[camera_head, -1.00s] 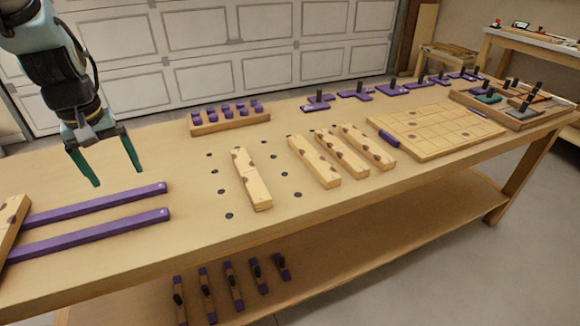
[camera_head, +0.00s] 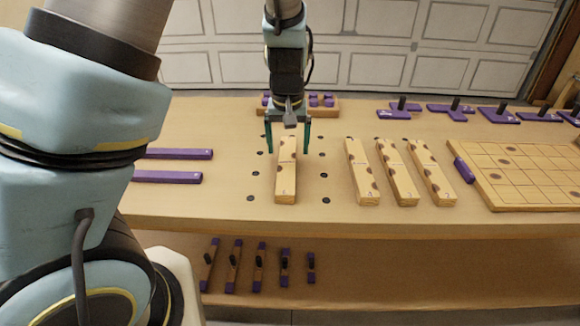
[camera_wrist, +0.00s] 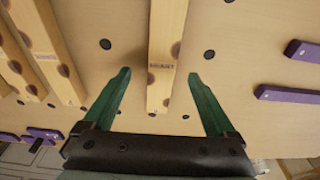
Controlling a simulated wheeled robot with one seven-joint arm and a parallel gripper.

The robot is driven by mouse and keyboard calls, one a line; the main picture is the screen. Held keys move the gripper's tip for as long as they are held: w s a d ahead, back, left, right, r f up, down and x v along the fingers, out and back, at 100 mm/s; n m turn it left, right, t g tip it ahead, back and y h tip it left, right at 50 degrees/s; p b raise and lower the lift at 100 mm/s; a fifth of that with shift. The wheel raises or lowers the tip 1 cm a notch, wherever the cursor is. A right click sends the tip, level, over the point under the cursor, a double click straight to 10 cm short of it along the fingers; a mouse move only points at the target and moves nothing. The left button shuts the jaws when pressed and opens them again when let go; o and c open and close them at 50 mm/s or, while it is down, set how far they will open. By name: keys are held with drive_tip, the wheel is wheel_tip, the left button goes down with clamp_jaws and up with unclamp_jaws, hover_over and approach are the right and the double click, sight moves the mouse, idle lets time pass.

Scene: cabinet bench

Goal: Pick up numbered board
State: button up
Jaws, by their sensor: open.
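One long narrow wooden board (camera_head: 285,185) lies on the bench between two rows of dark holes. It has dark brown round marks, and the small marking on it is too small to read for certain. My gripper (camera_head: 288,150) is open and empty, pointing down over the far part of this board. In the wrist view the green fingers of my gripper (camera_wrist: 159,75) are spread on either side of the board (camera_wrist: 165,45), apart from it. Three similar boards (camera_head: 362,178), (camera_head: 398,178), (camera_head: 431,178) lie side by side to the right.
Two purple bars (camera_head: 168,177) lie on the left of the bench. A wooden rack with purple pieces (camera_head: 333,107) stands behind my gripper. A gridded wooden panel (camera_head: 520,170) lies at the right, with purple handled pieces (camera_head: 400,112) behind it. Handled pieces (camera_head: 259,265) lie on the lower shelf.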

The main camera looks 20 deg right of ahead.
sight(287, 162)
drive_tip(key=shift+w+f+p, duration=0.15)
drive_tip(key=shift+w+f, duration=0.1)
drive_tip(key=shift+f, duration=0.75)
drive_tip(key=shift+w+f+p, duration=0.15)
drive_tip(key=shift+w+f, duration=0.05)
drive_tip(key=shift+f, duration=0.75)
drive_tip(key=shift+w+f+p, duration=0.15)
drive_tip(key=shift+w+f, duration=0.1)
drive_tip(key=shift+f, duration=0.75)
clamp_jaws()
